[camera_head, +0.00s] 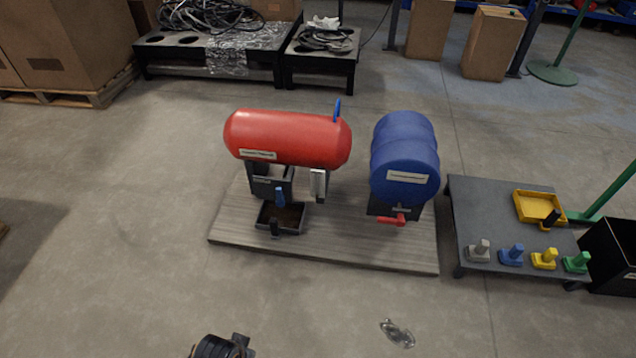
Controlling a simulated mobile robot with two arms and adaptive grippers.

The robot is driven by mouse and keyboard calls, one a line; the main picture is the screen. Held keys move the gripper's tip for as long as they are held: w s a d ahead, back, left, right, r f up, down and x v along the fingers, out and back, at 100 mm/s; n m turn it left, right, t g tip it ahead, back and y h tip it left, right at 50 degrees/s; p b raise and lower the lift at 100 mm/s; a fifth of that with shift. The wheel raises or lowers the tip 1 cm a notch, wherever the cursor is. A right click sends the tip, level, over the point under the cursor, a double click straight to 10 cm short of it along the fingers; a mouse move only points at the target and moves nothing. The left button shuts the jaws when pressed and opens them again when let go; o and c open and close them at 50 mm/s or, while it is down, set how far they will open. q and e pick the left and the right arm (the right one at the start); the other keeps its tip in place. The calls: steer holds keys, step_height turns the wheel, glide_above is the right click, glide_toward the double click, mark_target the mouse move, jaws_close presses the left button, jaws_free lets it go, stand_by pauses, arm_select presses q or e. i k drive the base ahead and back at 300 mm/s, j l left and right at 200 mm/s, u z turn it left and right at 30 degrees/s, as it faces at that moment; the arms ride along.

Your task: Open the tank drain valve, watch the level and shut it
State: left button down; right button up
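A red horizontal tank (290,137) with a label stands on a grey wooden-looking board (340,245). A blue lever (337,110) stands upright at its right end. A dark open tray (291,228) sits below the blue handle. A blue drum (402,150) to the right has a red-handled tap (396,220). A dark part of mine, seemingly my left gripper (224,346), shows at the bottom edge, apart from everything; its fingers are unclear.
A low dark table (490,215) at right carries grey, blue, yellow and green handled pieces and a yellow tray (527,205). A black bin (608,255) stands beside it. The floor at left is clear.

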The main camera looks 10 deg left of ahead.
mark_target(280, 201)
steer(key=i+l, duration=0.15)
steer(key=l, duration=0.2)
steer(key=i+l, duration=0.1)
steer(key=l, duration=0.25)
steer(key=i+l+u, duration=0.1)
steer(key=l, duration=0.25)
steer(key=i+l, duration=0.2)
steer(key=l, duration=0.15)
steer(key=i+l, duration=0.1)
steer(key=l, duration=0.25)
